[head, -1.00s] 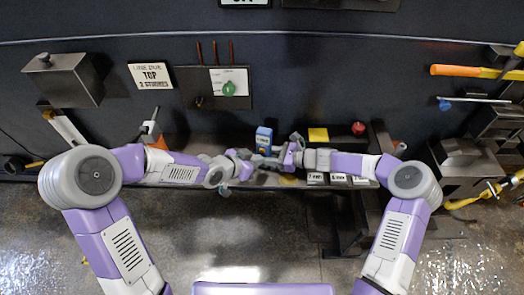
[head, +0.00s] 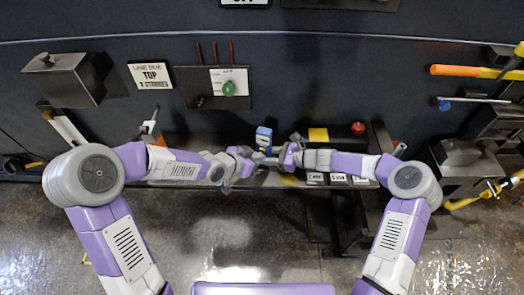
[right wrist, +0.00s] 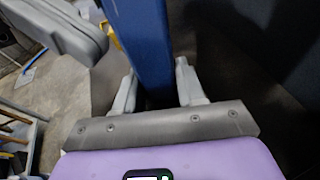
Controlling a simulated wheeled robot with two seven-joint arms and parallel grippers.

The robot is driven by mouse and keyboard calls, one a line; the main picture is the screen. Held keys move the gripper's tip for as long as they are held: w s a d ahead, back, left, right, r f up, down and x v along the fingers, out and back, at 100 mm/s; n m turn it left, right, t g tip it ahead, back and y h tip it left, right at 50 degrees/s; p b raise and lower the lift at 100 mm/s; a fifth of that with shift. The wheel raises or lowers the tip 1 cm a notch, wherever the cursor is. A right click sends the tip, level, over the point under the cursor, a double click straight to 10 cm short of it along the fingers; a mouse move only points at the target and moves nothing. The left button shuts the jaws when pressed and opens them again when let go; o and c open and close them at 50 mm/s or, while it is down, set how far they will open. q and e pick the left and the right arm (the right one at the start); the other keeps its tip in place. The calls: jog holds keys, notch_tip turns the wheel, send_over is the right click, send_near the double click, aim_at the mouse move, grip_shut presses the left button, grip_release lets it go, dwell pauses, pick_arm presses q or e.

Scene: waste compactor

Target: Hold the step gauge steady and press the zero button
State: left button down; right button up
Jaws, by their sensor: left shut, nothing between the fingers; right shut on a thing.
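The step gauge (head: 264,137) shows as a small blue upright body with a white patch, at the back of the bench in the head view. In the right wrist view its blue bar (right wrist: 140,40) stands between the fingers of my right gripper (right wrist: 158,92), which is shut on it. My right gripper (head: 282,158) also shows in the head view, coming in from the right. My left gripper (head: 254,160) is shut and empty, just left of the gauge. A grey finger of it (right wrist: 62,28) shows close to the bar in the right wrist view. I cannot make out the zero button.
A dark panel with a green button (head: 229,88) is on the wall behind.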

pick_arm(q)
jog(key=shift+w+d, duration=0.1)
jog(key=shift+w, duration=0.3)
dwell(0.3)
jog(key=shift+s, duration=0.15)
jog(key=shift+s+a, duration=0.2)
jog(key=shift+s, duration=0.55)
jog(key=shift+s, duration=0.1)
jog(key=s, duration=0.2)
jog(key=s+a, duration=0.1)
jog(key=s, duration=0.1)
jog(key=shift+s+a, duration=0.15)
jog(key=shift+s, duration=0.2)
dwell(1.0)
pick_arm(e)
jog(key=o, duration=0.9)
